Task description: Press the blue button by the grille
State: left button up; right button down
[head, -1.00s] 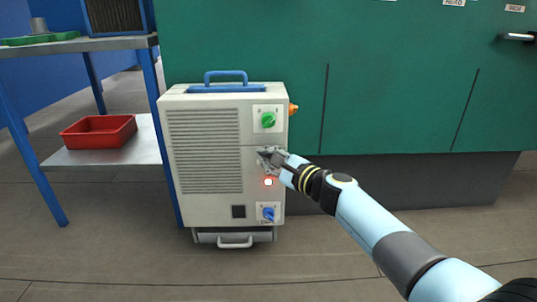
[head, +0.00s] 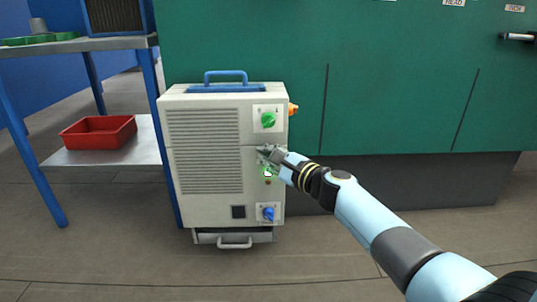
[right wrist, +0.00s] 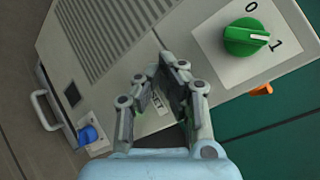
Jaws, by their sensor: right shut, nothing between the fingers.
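The off-white machine cabinet (head: 205,208) has a slatted grille (head: 205,150) on its front. My right gripper (head: 262,151) is shut and empty, with its fingertips at the panel just right of the grille. In the right wrist view the closed fingers (right wrist: 175,70) point at the panel beside the grille (right wrist: 105,35). No blue button shows there; the fingers cover that spot, and I cannot tell whether they touch it. A small green light (head: 265,171) glows just below the fingers. My left gripper is out of view.
A green rotary knob (head: 268,120) sits above my gripper and a blue knob (head: 268,213) below it. An orange part (head: 293,110) juts from the cabinet's right side. A shelf with a red tray (head: 98,132) stands left; green cabinets (head: 400,80) stand behind.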

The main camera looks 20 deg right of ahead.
jog(key=shift+s, duration=0.1)
jog(key=shift+s+a, duration=0.25)
jog(key=shift+s, duration=0.5)
jog(key=s, duration=0.2)
jog(key=s+a+p, duration=0.1)
jog(key=s, duration=0.1)
jog(key=shift+s+a, duration=0.2)
jog(key=shift+s, duration=0.2)
dwell(0.5)
